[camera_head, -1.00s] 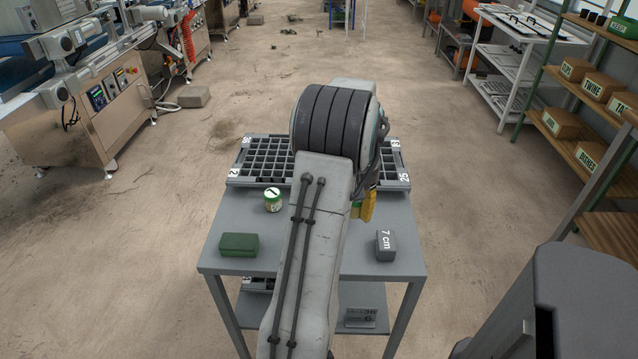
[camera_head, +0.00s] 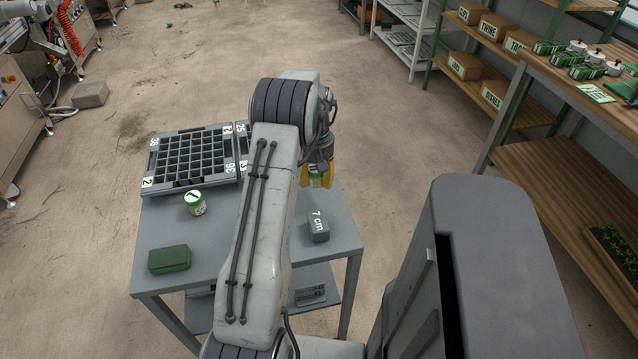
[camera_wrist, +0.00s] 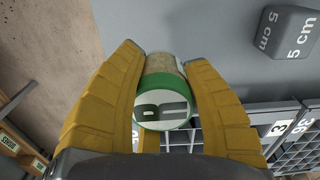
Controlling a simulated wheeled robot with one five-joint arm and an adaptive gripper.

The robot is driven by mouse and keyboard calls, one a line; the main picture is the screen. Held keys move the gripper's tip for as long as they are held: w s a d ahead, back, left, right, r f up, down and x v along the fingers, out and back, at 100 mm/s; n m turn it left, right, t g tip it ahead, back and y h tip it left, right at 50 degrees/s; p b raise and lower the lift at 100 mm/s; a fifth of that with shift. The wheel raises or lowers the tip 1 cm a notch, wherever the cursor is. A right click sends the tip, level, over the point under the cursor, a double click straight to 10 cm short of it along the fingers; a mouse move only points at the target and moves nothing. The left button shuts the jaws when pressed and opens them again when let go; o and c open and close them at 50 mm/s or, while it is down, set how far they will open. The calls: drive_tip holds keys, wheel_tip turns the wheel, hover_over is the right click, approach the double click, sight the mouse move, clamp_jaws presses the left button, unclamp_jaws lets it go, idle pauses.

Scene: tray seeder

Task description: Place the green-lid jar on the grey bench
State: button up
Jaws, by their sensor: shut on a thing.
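My gripper (camera_head: 318,175) has yellow fingers and is shut on a green-lid jar (camera_head: 316,182). The grey bench (camera_head: 235,258) stands under my arm in the head view. The gripper is held up near the bench's right edge; in the wrist view the bench top (camera_wrist: 215,30) lies beyond the jar, with floor to the left. The jar's height above the bench is unclear.
A wooden shelf bench (camera_head: 540,80) stands at right. Bench top between block and tray looks clear.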

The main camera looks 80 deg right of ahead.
sight(320, 193)
drive_tip(key=shift+s+d+f, duration=0.35)
drive_tip(key=shift+s+d, duration=0.05)
drive_tip(key=shift+s, duration=0.05)
drive_tip(key=shift+f+p, duration=0.7)
drive_tip(key=shift+f, duration=1.3)
drive_tip(key=shift+f, duration=0.15)
drive_tip(key=o, duration=1.1)
wheel_tip(320, 193, up, 12)
drive_tip(key=shift+r+b, duration=0.1)
drive_tip(key=shift+b, duration=0.5)
